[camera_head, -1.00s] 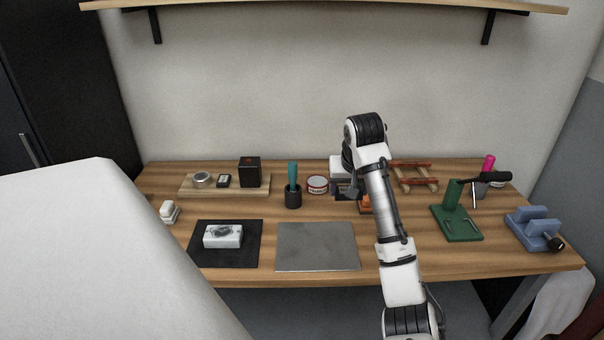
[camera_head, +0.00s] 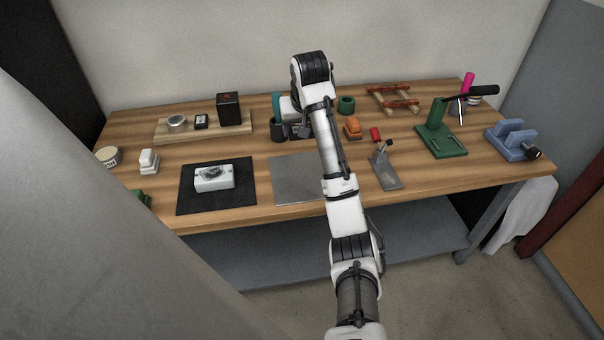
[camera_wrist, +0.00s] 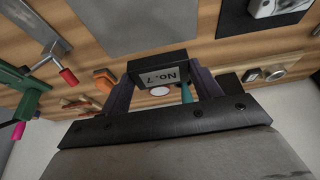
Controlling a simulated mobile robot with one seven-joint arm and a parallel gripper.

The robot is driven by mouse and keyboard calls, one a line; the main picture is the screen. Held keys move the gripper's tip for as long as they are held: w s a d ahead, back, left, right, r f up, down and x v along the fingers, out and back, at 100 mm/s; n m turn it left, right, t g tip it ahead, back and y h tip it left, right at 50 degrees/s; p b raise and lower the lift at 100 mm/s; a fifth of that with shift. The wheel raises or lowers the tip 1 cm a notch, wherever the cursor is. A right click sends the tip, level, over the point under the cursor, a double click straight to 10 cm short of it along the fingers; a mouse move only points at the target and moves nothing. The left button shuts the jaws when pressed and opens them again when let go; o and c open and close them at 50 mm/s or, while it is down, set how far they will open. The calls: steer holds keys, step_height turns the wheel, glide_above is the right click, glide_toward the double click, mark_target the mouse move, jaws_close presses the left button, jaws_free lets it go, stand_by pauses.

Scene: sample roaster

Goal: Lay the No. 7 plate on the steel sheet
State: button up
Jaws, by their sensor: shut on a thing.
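The No. 7 plate (camera_wrist: 158,68) is a dark block with a pale "No. 7" label, seen upside down in the wrist view. My gripper (camera_wrist: 162,84) is shut on it, with one finger at each side. The steel sheet (camera_head: 291,182) is a flat grey square near the bench's front edge, its right part hidden by my arm. It also shows in the wrist view (camera_wrist: 132,22), beyond the plate, which is held apart from it. In the head view my arm mostly hides the gripper and plate.
Left of the sheet is a black mat (camera_head: 216,203) bearing a white device (camera_head: 214,178). Right of it stand a red-handled metal tool (camera_head: 385,170), a green stand (camera_head: 440,140) and a blue fixture (camera_head: 512,142). A wooden board (camera_head: 180,133) with small items lies behind. The sheet's visible surface is clear.

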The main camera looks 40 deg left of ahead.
mark_target(301, 175)
step_height(301, 175, down, 15)
steer(key=shift+r+p, duration=0.1)
steer(key=shift+p, duration=0.85)
steer(key=shift+f, duration=0.2)
steer(key=o, duration=1.1)
